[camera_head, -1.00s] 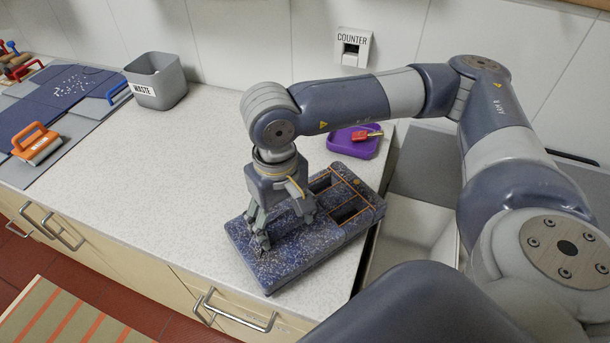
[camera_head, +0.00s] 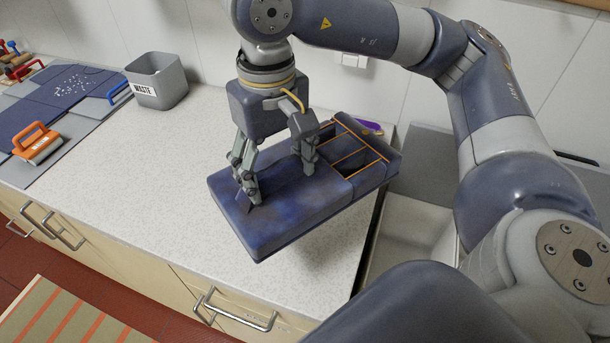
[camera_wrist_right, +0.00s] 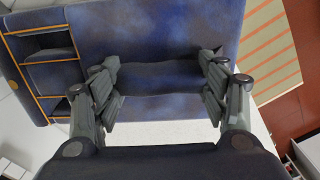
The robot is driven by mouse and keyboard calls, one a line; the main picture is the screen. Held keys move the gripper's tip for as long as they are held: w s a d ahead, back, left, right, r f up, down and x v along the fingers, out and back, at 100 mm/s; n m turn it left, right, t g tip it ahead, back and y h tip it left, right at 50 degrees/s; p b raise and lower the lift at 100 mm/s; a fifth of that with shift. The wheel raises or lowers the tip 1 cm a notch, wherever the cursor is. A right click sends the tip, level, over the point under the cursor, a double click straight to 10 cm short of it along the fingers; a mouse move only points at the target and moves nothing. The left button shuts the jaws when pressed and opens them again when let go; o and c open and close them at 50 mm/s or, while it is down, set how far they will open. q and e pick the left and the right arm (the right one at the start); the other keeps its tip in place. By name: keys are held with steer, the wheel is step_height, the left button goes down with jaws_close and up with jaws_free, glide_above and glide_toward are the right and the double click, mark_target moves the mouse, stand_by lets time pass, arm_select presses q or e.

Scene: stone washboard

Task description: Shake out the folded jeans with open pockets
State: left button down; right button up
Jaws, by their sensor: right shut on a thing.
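The folded jeans (camera_head: 290,215) are a thick dark blue slab with orange-stitched open pockets (camera_head: 352,160) at the right end. My right gripper (camera_head: 280,187) is shut on the jeans' upper face, its fingers pinching a raised fold of cloth. The jeans appear lifted clear of the counter and slightly tilted. In the right wrist view the fold (camera_wrist_right: 160,80) runs between both fingers, and the pockets (camera_wrist_right: 48,65) are at left. The pocket insides are dark; I cannot tell what they hold. My left gripper is not in view.
The pale speckled counter (camera_head: 130,190) is clear to the left. A grey WASTE bin (camera_head: 157,82) stands at the back, with an orange-handled tool (camera_head: 38,143) at far left. A purple tray (camera_head: 372,127) is mostly hidden behind the jeans. A sink basin (camera_head: 415,225) lies at right.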

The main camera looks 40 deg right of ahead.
step_height(320, 180, up, 7)
steer(key=shift+a+f, duration=0.1)
step_height(320, 180, down, 20)
stand_by(1.0)
steer(key=shift+f, duration=0.1)
stand_by(0.8)
